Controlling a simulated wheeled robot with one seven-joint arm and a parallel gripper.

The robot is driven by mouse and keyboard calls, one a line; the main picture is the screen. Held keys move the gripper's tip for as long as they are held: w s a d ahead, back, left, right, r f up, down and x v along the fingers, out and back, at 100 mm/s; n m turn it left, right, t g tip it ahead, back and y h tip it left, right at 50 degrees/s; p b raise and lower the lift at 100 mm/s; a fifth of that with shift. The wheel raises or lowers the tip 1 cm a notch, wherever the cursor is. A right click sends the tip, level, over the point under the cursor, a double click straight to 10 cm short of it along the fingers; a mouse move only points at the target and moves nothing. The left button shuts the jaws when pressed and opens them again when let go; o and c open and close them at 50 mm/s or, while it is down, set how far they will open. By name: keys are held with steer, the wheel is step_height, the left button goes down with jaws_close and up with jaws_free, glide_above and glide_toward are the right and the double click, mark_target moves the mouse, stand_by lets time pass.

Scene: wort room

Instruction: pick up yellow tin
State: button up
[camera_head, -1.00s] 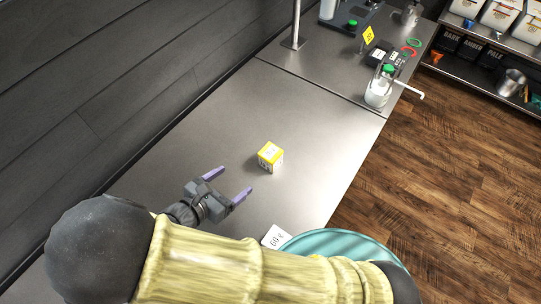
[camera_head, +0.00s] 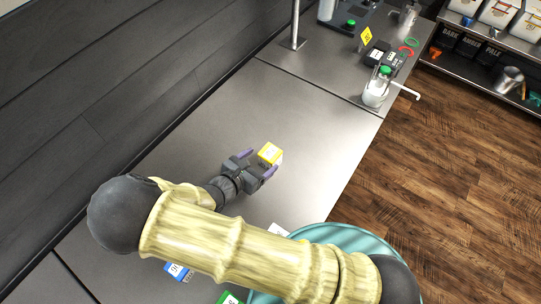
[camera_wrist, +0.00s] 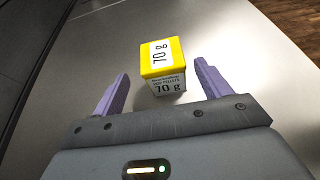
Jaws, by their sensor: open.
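The yellow tin (camera_head: 270,153) is a small box with white labels, standing upright on the steel counter (camera_head: 310,120). In the wrist view my gripper (camera_wrist: 160,88) has one finger on each side of the tin's near part, with a gap on both sides. The tin's lower near part is partly hidden by my gripper in the head view.
A white bottle with a green cap (camera_head: 377,88) and a yellow sign (camera_head: 366,35) stand at the counter's far end. A teal round thing (camera_head: 345,236) is at the near edge. A blue-labelled item (camera_head: 177,270) lies at lower left. The counter around the tin is clear.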

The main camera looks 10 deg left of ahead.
mark_target(268, 155)
steer(key=x, duration=0.1)
steer(key=p+x, duration=0.1)
steer(key=x, duration=0.1)
steer(key=r+p+x, duration=0.1)
steer(key=shift+w+d+f, duration=0.1)
steer(key=shift+w+d, duration=0.2)
steer(key=shift+d, duration=0.1)
steer(key=shift+w+f+p, duration=0.25)
steer(key=shift+p, duration=0.05)
steer(key=c, duration=1.1)
